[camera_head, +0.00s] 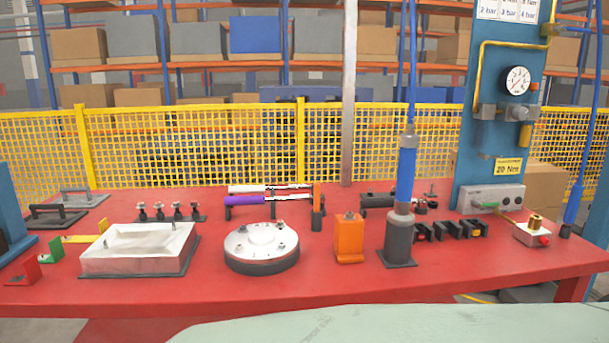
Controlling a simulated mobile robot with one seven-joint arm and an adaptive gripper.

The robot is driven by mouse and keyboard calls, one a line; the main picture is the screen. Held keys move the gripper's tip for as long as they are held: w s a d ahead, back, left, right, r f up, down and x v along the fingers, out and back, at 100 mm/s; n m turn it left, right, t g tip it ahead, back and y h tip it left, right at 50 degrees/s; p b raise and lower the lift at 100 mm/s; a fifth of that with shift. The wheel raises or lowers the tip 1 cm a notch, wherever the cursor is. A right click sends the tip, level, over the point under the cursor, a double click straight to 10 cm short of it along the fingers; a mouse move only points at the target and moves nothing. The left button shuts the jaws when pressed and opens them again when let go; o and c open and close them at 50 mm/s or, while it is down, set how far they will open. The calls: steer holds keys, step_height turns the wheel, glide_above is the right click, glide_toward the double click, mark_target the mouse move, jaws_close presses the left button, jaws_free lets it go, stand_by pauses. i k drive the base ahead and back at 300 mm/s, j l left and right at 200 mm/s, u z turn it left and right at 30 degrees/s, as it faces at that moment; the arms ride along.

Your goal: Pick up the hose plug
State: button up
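No part is clearly recognisable as the hose plug. One candidate is the dark end fitting (566,231) of the blue hose (581,150) at the right, near the table's right end. Another is the brass fitting (536,220) on a small pale block with a red knob. I cannot tell which, if either, is the plug. My gripper is not in view.
The red table (340,278) holds a white rectangular casting (138,243), a round flange (262,244), an orange block (349,240) and a tall blue tool in a grey holder (398,238). A blue gauge panel (487,140) stands at right. A yellow fence (200,140) runs behind.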

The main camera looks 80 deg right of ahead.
mark_target(573, 200)
steer(key=z, duration=4.05)
